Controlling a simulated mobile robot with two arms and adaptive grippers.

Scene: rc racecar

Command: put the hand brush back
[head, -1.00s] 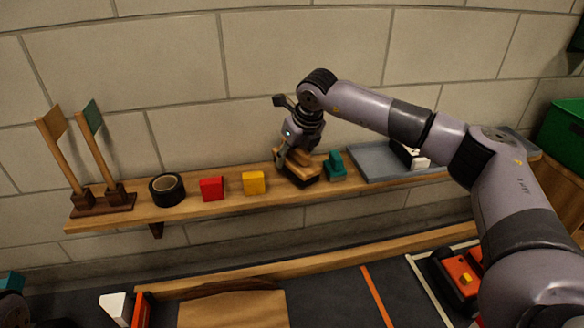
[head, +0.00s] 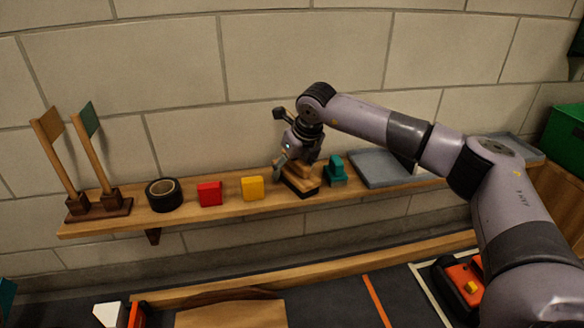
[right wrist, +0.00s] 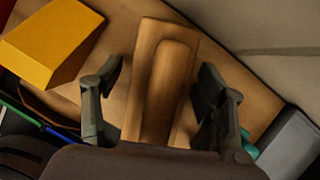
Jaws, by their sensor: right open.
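The hand brush (head: 300,189), with a wooden top and a dark underside, rests on the wooden shelf (head: 112,225) between a yellow block (head: 252,188) and a teal object (head: 336,172). My right gripper (head: 291,169) is over the brush, pointing down. In the right wrist view my right gripper (right wrist: 160,75) is open, one finger on each side of the brush's raised wooden grip (right wrist: 163,92). Gaps show between the fingers and the grip. The arm hides part of the brush in the head view. My left gripper is not in view.
A tape roll (head: 164,195), a red block (head: 209,193) and two flags in a stand (head: 98,209) are left on the shelf. A grey-blue tray (head: 378,170) lies to the right, partly behind my arm. The wall stands close behind.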

